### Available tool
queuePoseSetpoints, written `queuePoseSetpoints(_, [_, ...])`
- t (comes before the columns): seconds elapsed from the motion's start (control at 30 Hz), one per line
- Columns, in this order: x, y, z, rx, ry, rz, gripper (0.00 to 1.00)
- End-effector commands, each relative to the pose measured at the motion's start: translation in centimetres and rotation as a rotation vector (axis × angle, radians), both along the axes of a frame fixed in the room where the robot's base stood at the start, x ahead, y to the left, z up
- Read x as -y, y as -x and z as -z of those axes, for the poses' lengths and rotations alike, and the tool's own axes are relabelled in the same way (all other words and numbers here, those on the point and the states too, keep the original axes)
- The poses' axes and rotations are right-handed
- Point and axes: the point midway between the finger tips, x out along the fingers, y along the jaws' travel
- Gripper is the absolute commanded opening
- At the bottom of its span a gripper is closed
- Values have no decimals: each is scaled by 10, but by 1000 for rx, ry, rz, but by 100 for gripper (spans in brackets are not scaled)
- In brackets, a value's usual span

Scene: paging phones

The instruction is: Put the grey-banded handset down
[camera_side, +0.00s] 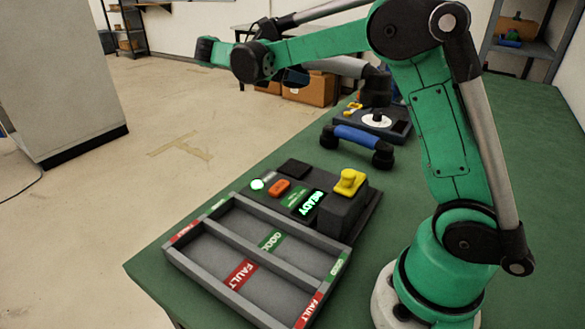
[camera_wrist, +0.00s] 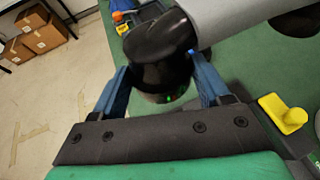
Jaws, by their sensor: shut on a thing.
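The grey-banded handset (camera_side: 335,66) is in the air in the side view, above the blue-banded handset and the dial phone. It has a light grey grip and dark ends. In the wrist view the grey band (camera_wrist: 235,18) runs off to the upper right. My gripper (camera_wrist: 162,84) has its blue fingers on either side of the handset's near black end. The gripper is shut on it. In the side view my arm largely hides the fingers.
A blue-banded handset (camera_side: 357,137) lies on the green table (camera_side: 530,200). Behind it is a dial phone (camera_side: 377,120). A grey tray (camera_side: 205,258) with GOOD and FAULT compartments is empty. Beside it stands a control panel with a lit READY display (camera_side: 308,203) and yellow knob (camera_side: 349,182).

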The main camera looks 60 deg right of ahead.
Motion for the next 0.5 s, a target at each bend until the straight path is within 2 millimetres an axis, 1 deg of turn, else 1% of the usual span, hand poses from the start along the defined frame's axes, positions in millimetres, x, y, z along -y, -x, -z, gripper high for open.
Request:
queuePoseSetpoints(0.17, [0,0,2,-1,0,-3,0])
queuePoseSetpoints(0.27, [0,-1,16,-2,-1,-4,0])
queuePoseSetpoints(0.37, [0,-1,41,-2,-1,-4,0])
queuePoseSetpoints(0.5, [0,-1,83,-1,0,-5,0])
